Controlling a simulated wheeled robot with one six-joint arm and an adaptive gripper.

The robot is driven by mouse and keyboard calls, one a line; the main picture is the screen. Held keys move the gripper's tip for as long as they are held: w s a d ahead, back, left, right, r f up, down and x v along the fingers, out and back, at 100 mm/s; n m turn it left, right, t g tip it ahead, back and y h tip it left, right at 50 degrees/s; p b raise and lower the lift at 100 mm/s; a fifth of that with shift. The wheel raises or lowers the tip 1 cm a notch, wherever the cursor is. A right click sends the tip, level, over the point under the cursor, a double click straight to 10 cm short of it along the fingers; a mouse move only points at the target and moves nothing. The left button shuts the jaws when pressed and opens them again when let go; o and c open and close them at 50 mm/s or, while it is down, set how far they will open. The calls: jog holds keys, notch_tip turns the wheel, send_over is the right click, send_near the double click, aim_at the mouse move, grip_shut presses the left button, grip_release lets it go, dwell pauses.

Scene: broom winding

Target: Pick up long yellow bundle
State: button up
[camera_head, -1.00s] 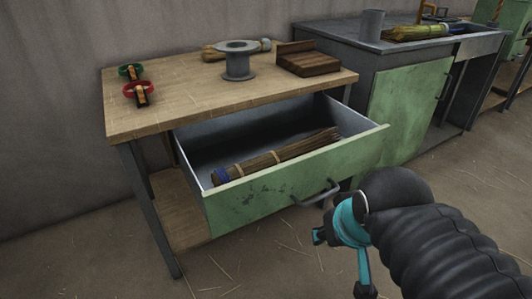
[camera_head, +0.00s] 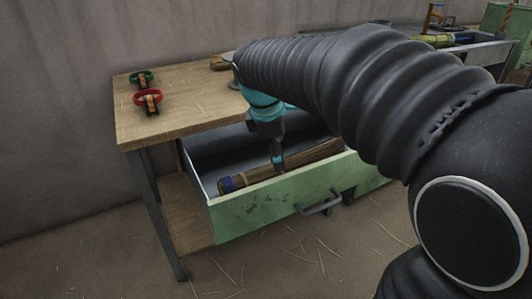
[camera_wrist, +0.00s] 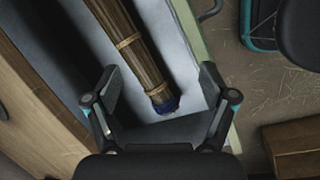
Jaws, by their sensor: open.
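A long brownish-yellow straw bundle (camera_head: 318,153) with tan bands and a blue-wrapped end lies in the open drawer (camera_head: 262,212). My gripper (camera_head: 278,160) is open and points down over the middle of this bundle in the head view, hiding part of it. In the wrist view the bundle (camera_wrist: 130,42) runs from the top down to its blue end between the two open fingers (camera_wrist: 158,88). No grip on it shows. I cannot tell the height gap exactly. Another yellowish bundle (camera_head: 436,41) lies on the worktop at the back right.
The drawer's walls and green front with its handle (camera_head: 320,204) surround the bundle. The wooden tabletop (camera_head: 180,122) overhangs the drawer's back and carries a green ring tool (camera_head: 143,77) and a red ring tool (camera_head: 148,98). My arm hides much of the right side.

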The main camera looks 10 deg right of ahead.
jog(key=w+a+f+n+h, duration=0.1)
jog(key=w+a+n, duration=0.2)
jog(key=w+n, duration=0.4)
jog(key=shift+m+g, duration=0.4)
jog(key=shift+m, duration=0.2)
jog(key=x, duration=0.9)
jog(key=w+x, duration=0.1)
jog(key=x, duration=0.4)
jog(key=shift+d+b, duration=0.25)
jog(key=shift+b, duration=0.05)
jog(key=shift+r, duration=0.1)
jog(key=shift+c, duration=0.2)
jog(key=shift+s, duration=0.1)
jog(key=c, duration=1.3)
notch_tip(320, 180, up, 10)
jog(key=shift+r+p, duration=0.1)
jog(key=shift+p, duration=0.4)
jog(key=shift+c, duration=0.2)
